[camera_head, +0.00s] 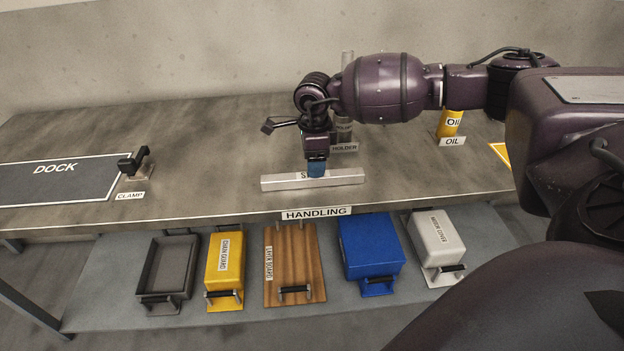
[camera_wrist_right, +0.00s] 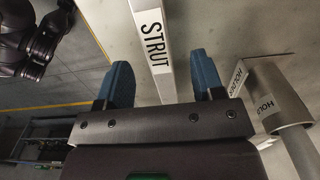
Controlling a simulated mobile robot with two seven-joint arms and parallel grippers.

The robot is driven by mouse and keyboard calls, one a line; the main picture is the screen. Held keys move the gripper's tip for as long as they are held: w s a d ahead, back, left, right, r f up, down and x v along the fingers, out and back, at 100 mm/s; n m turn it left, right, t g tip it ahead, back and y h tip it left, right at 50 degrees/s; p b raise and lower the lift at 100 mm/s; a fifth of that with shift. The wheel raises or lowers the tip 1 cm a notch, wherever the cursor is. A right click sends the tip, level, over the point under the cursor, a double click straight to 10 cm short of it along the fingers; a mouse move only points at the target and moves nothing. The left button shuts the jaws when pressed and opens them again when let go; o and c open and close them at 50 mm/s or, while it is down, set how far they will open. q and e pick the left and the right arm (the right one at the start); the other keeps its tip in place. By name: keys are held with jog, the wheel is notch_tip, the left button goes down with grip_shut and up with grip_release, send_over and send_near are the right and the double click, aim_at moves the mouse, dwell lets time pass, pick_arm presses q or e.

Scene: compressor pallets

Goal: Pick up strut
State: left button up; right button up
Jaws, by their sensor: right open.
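The strut (camera_head: 338,179) is a long pale bar lying flat on the table, left to right, near the front edge above the HANDLING label. My right gripper (camera_head: 316,168) is over the strut's middle, pointing down, and partly hides its label. In the right wrist view the strut (camera_wrist_right: 155,45) with its STRUT label runs between the two blue fingers of the right gripper (camera_wrist_right: 165,85). The fingers are open, with a gap on each side of the bar. My left gripper is not in the head view.
A yellow oil container (camera_head: 451,123) is at the back right. A clamp (camera_head: 133,163) and the dock mat (camera_head: 60,180) are at left. A lower shelf (camera_head: 120,310) holds several handled items. The table between clamp and strut is clear.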

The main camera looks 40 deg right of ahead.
jog(key=f+b, duration=0.1)
jog(key=f, duration=0.4)
jog(key=shift+a, duration=0.2)
jog(key=shift+r, duration=0.1)
jog(key=shift+c, duration=0.4)
jog(key=c, duration=1)
grip_shut()
jog(key=shift+r, duration=0.15)
